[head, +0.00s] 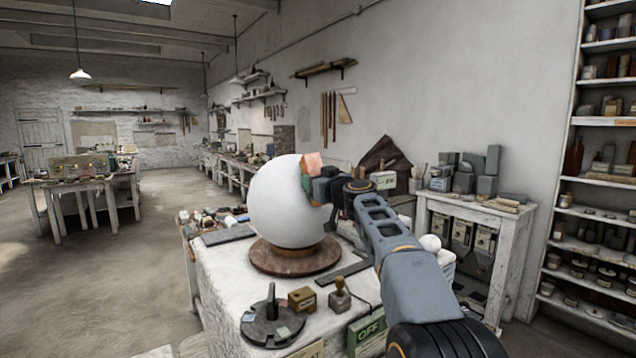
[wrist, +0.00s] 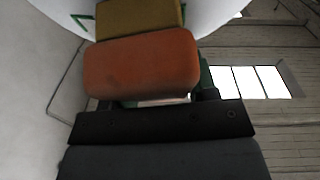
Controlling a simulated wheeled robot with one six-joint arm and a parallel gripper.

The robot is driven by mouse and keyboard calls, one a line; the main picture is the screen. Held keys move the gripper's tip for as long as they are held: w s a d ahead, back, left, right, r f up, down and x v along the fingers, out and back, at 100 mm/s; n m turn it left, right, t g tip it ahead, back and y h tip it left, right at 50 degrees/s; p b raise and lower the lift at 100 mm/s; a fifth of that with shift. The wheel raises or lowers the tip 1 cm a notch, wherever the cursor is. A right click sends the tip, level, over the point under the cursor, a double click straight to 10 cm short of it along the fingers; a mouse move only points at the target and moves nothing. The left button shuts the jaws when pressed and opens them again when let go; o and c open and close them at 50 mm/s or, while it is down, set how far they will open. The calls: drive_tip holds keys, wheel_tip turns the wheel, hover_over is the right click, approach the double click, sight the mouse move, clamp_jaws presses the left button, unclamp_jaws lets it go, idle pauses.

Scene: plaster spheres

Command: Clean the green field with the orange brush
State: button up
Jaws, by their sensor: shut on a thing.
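A large white sphere (head: 285,205) sits on a round brown wooden base (head: 295,260) on the white block-like table. My gripper (head: 328,188) is at the sphere's upper right side, shut on the orange brush (head: 313,163). In the wrist view the brush's orange body (wrist: 142,64) has a yellow-brown pad (wrist: 140,18) facing the white sphere (wrist: 215,10). I cannot tell whether the pad touches the surface. A thin green outline (wrist: 83,20), likely the green field's edge, shows left of the pad. The brush and gripper hide most of the field.
A dark round stand with a post (head: 272,318), a small wooden box (head: 301,298) and a wooden-handled stamp (head: 340,294) stand at the table's front. A green OFF sign (head: 368,334) is at the front edge. Shelves (head: 600,170) stand at the right; the floor (head: 130,270) at left is open.

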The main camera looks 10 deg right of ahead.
drive_tip(key=shift+f, duration=0.1)
drive_tip(key=shift+s+d+f+b, duration=0.2)
drive_tip(key=shift+s+f+b, duration=0.3)
drive_tip(key=shift+b, duration=0.6)
drive_tip(key=shift+s+d+f+b, duration=0.2)
drive_tip(key=shift+s+b, duration=0.25)
drive_tip(key=shift+b, duration=0.15)
drive_tip(key=shift+r, duration=0.1)
drive_tip(key=shift+w+a+f, duration=0.15)
drive_tip(key=shift+w+f, duration=0.1)
drive_tip(key=shift+w, duration=0.25)
drive_tip(key=shift+f, duration=0.15)
drive_tip(key=shift+s+d+f+b, duration=0.2)
drive_tip(key=shift+f+b, duration=0.25)
drive_tip(key=shift+b, duration=0.45)
drive_tip(key=shift+s+d+f+b, duration=0.1)
drive_tip(key=shift+s+f+b, duration=0.3)
drive_tip(key=shift+b, duration=0.5)
drive_tip(key=shift+w, duration=0.1)
